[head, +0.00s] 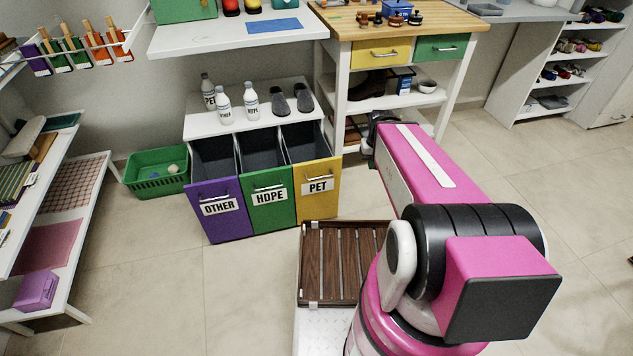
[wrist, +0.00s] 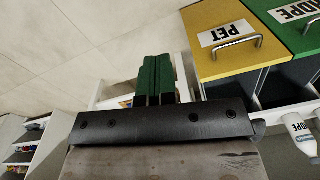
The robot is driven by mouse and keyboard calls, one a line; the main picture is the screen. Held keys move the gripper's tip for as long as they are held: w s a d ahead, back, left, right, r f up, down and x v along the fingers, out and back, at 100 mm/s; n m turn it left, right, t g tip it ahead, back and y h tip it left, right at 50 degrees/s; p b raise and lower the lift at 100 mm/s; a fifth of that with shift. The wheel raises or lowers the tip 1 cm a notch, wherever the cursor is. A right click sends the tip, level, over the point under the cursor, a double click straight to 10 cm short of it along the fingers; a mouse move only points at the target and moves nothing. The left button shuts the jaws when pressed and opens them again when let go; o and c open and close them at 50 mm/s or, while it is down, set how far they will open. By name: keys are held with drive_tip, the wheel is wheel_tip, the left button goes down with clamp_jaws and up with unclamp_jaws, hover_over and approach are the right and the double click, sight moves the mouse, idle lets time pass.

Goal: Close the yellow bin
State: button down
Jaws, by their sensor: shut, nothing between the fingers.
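The yellow bin (head: 316,207), labelled PET, is pulled out at the right end of the bin row, with its dark inside showing. Its front and metal handle also show in the wrist view (wrist: 207,20), where the picture is upside down. My gripper (wrist: 158,60) has green fingers, shut together and empty. In the wrist view they are left of the yellow bin's front, apart from its handle. In the head view my pink arm mostly hides the gripper; only dark parts show near the cabinet's right side.
The green HDPE bin (head: 271,212) and purple OTHER bin (head: 222,217) beside it are also open. Bottles (head: 223,104) and slippers (head: 281,103) stand on the cabinet top. A workbench (head: 400,24) stands behind right. A slatted brown tray (head: 340,262) is in front. A green basket (head: 157,173) is left.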

drive_tip(key=w+a+f+n+t+y, duration=0.1)
drive_tip(key=w+a+f+n+y, duration=0.15)
drive_tip(key=a+n, duration=0.45)
drive_tip(key=n+t+y, duration=0.3)
drive_tip(key=n, duration=0.9)
approach(312, 167)
drive_tip(key=x, duration=0.5)
drive_tip(key=shift+s+d+f, duration=0.15)
drive_tip(key=shift+s+f, duration=0.2)
drive_tip(key=shift+s, duration=0.05)
drive_tip(key=shift+w+r, duration=0.1)
drive_tip(key=shift+w, duration=0.35)
drive_tip(key=w+a, duration=0.3)
drive_tip(key=w, duration=0.9)
drive_tip(key=w+a, duration=0.4)
drive_tip(key=w, duration=0.8)
drive_tip(key=shift+s, duration=0.15)
